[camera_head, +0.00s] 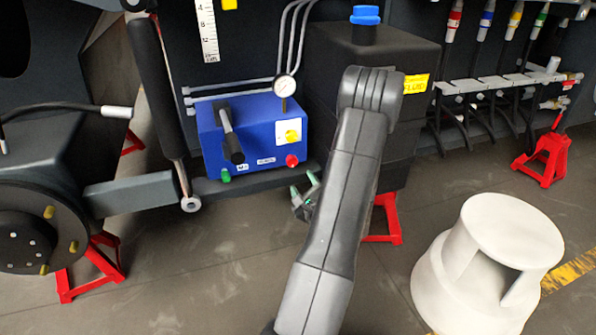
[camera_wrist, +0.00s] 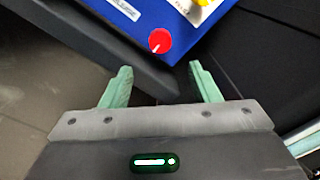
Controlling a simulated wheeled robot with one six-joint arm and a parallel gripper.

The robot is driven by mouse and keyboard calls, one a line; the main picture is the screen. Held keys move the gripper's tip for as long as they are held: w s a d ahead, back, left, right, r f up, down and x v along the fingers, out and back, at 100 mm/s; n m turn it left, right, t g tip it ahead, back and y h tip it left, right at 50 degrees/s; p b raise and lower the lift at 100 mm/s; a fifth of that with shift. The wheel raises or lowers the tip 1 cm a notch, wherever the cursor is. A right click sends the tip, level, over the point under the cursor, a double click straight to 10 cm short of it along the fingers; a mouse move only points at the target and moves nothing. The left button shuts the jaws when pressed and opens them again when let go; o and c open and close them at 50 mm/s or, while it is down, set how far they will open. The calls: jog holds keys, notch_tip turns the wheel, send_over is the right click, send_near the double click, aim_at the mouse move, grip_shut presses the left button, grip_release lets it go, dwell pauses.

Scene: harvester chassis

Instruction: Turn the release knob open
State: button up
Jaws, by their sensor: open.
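The blue box (camera_head: 262,125) is a hydraulic unit with a gauge, a black lever and knobs on its front. A red knob (camera_head: 292,160) sits at its lower right, beside a small white label that appears to read "RELEASE". In the wrist view the red knob (camera_wrist: 160,40) has a white mark pointing to its lower left. My gripper (camera_head: 304,187) is open and empty, below and slightly right of the red knob. In the wrist view the gripper (camera_wrist: 160,70) has its green fingers apart, with the knob beyond the gap between the tips. They do not touch it.
A green knob (camera_head: 225,176) and a yellow knob (camera_head: 292,135) are on the same box. The black lever (camera_head: 231,140) sticks out in front. A black tank (camera_head: 400,110) stands right behind my arm. A dark beam (camera_head: 240,182) runs under the box. A white stool (camera_head: 490,265) is at right.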

aim_at(293, 163)
jog(key=v, duration=0.3)
jog(key=shift+s, duration=0.3)
jog(key=b+x, duration=0.2)
jog(key=x, duration=1.2)
jog(key=shift+d, duration=0.1)
jog(key=shift+s, duration=0.1)
